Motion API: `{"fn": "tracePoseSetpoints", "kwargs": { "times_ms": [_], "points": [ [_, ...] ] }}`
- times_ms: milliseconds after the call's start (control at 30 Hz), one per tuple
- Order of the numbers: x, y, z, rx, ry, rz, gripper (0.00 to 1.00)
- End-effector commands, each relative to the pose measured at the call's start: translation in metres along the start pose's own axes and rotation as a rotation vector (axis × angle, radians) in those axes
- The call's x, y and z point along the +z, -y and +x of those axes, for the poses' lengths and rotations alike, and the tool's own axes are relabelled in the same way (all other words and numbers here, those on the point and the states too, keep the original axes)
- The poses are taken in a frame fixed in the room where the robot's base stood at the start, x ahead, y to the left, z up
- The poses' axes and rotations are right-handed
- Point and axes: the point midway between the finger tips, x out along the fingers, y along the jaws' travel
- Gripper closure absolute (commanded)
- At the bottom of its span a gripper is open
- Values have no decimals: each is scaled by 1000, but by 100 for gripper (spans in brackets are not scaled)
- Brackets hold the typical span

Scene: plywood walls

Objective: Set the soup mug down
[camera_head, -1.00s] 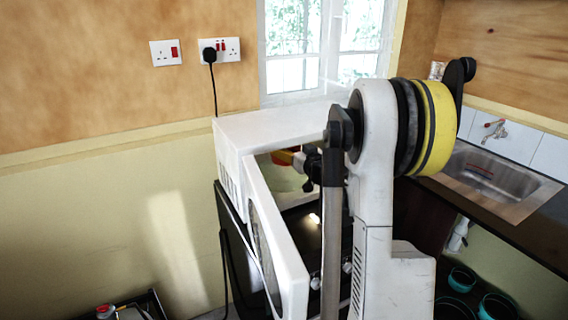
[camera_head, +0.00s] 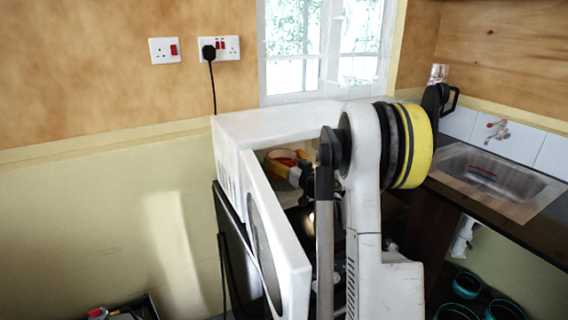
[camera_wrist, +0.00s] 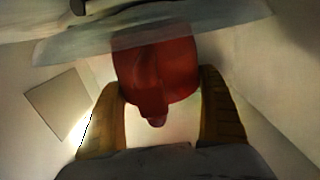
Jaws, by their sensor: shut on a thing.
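The soup mug is red, and in the wrist view (camera_wrist: 155,70) it sits between the two yellow fingers, its handle toward my palm. My gripper (camera_wrist: 160,84) is shut on it. In the head view the mug (camera_head: 287,154) and the yellow fingers show inside the open white microwave (camera_head: 285,122), partly hidden behind its door and my arm.
The microwave door (camera_head: 277,245) stands open to the left of my arm. Pale cavity walls lie close on both sides of the fingers. A sink (camera_head: 490,180) is at the right. Teal pots (camera_head: 466,286) stand below the counter.

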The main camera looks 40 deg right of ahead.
Motion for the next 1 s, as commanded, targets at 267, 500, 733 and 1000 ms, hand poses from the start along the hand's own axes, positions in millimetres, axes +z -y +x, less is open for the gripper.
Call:
{"fn": "tracePoseSetpoints", "kwargs": {
  "times_ms": [267,500,733,1000],
  "points": [
    [2,0,0,0,0,1,53],
    [1,0,0,0,0,0,0],
    [-4,0,-15,0,0,0,0],
    [-5,-1,-76,2,0,0,0]
  ]
}}
